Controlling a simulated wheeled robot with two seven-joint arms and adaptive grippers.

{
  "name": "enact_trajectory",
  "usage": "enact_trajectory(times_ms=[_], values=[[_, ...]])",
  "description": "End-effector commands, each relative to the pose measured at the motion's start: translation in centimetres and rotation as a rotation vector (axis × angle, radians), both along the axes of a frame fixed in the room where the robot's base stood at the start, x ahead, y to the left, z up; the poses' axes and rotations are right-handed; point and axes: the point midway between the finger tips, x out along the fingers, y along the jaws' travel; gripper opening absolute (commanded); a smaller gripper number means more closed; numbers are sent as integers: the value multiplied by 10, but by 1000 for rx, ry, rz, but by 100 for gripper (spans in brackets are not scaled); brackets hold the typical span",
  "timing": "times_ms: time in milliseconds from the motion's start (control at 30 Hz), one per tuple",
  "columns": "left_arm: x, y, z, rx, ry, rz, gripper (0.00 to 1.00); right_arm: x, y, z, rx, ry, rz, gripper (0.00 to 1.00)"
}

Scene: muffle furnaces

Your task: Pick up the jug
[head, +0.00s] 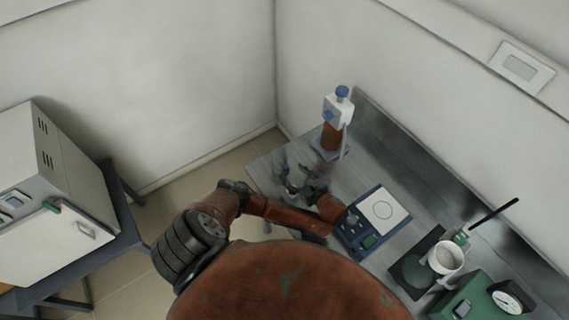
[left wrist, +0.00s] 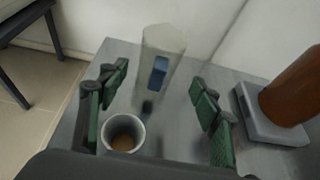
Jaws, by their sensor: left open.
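The jug (left wrist: 162,52), a tall pale translucent vessel with a blue part on its near side, stands upright on the grey bench in the left wrist view. My left gripper (left wrist: 160,78) is open, with its green-padded fingers apart to the left and right of the jug; I see no contact. In the head view, my left gripper (head: 298,178) is over the bench's left end, and the jug cannot be made out clearly there. My right gripper is not in view.
A small cup (left wrist: 123,133) with brown contents is close below the left finger. A brown dispenser bottle (head: 331,135) stands behind the gripper. A balance (head: 377,212), a white beaker (head: 445,256) and a green device (head: 480,297) are to the right. A furnace (head: 50,225) is at left.

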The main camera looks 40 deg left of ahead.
Motion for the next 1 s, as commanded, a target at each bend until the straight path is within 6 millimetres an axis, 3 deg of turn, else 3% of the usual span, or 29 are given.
enact_trajectory(times_ms=[267, 367, 600, 867, 1000], values=[[5, 23, -11, 1, -2, 7, 59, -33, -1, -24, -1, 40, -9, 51], [11, 32, -15, 3, -1, 7, 59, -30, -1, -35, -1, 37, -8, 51], [21, 57, -23, 2, 1, 6, 59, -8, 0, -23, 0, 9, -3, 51], [23, 59, -26, -1, 1, 3, 59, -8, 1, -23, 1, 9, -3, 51], [23, 59, -26, -1, 1, 3, 51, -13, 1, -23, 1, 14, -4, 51]])
